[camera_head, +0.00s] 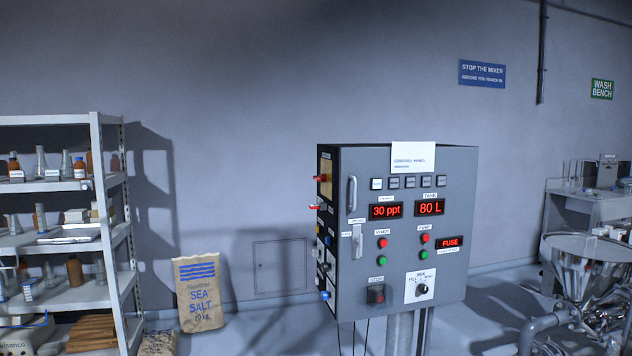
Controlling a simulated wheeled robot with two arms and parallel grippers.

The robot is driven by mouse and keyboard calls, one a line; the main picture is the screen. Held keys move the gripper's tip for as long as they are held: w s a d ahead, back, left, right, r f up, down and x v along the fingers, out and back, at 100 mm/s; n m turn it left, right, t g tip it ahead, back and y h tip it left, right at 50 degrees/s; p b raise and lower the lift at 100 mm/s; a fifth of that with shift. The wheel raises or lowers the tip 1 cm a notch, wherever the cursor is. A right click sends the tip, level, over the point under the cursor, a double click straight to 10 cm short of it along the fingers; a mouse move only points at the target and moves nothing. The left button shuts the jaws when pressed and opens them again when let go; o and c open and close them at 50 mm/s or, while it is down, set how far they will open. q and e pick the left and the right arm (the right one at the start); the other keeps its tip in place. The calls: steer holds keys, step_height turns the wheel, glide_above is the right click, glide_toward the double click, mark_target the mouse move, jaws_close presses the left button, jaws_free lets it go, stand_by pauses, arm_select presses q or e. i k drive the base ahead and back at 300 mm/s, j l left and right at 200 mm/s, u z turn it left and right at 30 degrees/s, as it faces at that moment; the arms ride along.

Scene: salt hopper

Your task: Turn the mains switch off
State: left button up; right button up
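A grey control panel (455,275) stands on a post in the middle right. On its front, a pale lever-type handle (357,241) sits at the left, with small labels I cannot read. Its narrow left side is seen edge-on and carries a yellow plate (326,172), red parts sticking out (315,207) and several coloured fittings. I cannot tell which of these is the mains switch. The panel displays are lit red: "30 ppt" (386,211), "80 L" (430,208) and "FUSE" (449,242). Neither of my grippers is in view.
A shelf rack (108,190) with bottles stands at the left. A sea salt sack (198,293) stands on the floor by the wall. A steel hopper (585,262) with pipes is at the right, near a bench (580,205). Floor between sack and panel looks clear.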

mark_target(323, 178)
steer(key=i+j, duration=0.2)
steer(key=i, duration=0.25)
steer(key=i+j+u, duration=0.15)
steer(key=i, duration=0.3)
steer(key=i+j, duration=0.15)
steer(key=i, duration=0.25)
